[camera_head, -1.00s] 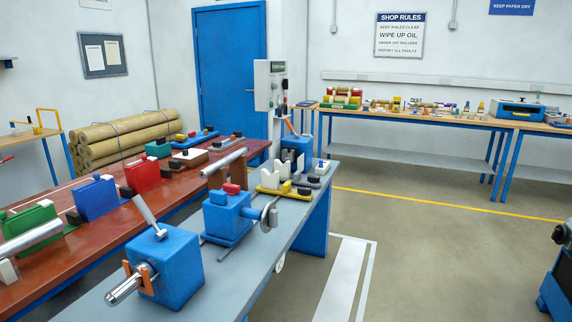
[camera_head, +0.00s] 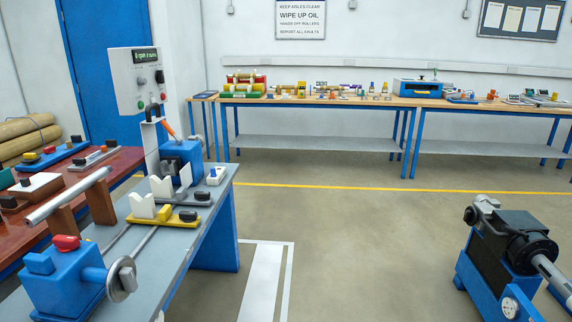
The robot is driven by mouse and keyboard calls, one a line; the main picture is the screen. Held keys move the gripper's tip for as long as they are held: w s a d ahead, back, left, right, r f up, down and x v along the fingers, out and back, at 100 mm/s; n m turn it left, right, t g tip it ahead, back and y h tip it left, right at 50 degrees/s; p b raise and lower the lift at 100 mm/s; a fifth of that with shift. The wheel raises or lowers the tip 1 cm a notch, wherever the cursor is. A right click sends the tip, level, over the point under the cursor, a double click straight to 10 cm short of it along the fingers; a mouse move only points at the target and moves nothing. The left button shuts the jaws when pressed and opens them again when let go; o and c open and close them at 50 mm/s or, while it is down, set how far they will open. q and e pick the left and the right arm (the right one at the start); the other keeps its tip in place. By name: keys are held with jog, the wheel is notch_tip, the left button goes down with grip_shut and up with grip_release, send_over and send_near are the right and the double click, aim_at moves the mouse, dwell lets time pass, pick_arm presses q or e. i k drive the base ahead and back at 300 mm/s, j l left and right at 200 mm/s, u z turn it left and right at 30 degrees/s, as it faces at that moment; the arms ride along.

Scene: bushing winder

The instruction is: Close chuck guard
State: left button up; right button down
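On the grey bench stands a winder with a blue headstock (camera_head: 182,158) at its far end. An upright pale plate (camera_head: 151,145) and an orange lever (camera_head: 168,129) show at the headstock. I cannot tell clearly which part is the chuck guard, or whether it is open. A blue tailstock (camera_head: 62,284) with a red knob and a round handwheel (camera_head: 122,279) stands at the near end. White V-shaped supports (camera_head: 160,190) stand between them. Neither of my grippers is in view.
A grey control box (camera_head: 137,80) rises behind the headstock. A dark red bench (camera_head: 118,162) lies to the left, and a blue and black machine (camera_head: 505,250) stands at the right. Wood-topped tables (camera_head: 310,101) line the back wall. The floor (camera_head: 350,240) between is clear.

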aim_at(148, 127)
jog(key=i+l+u, duration=0.1)
jog(key=i, duration=0.4)
jog(key=i+l, duration=0.15)
jog(key=i, duration=0.4)
jog(key=i+l+u, duration=0.15)
jog(key=i, duration=0.35)
jog(key=i+l+u, duration=0.1)
jog(key=i+u, duration=0.2)
jog(key=u, duration=0.15)
jog(key=i+l+u, duration=0.25)
jog(key=u, duration=0.2)
jog(key=i+l+u, duration=0.2)
jog(key=u, duration=0.3)
jog(key=i+l+u, duration=0.15)
jog(key=l+u, duration=0.3)
jog(key=i+l+u, duration=0.1)
jog(key=l+u, duration=0.35)
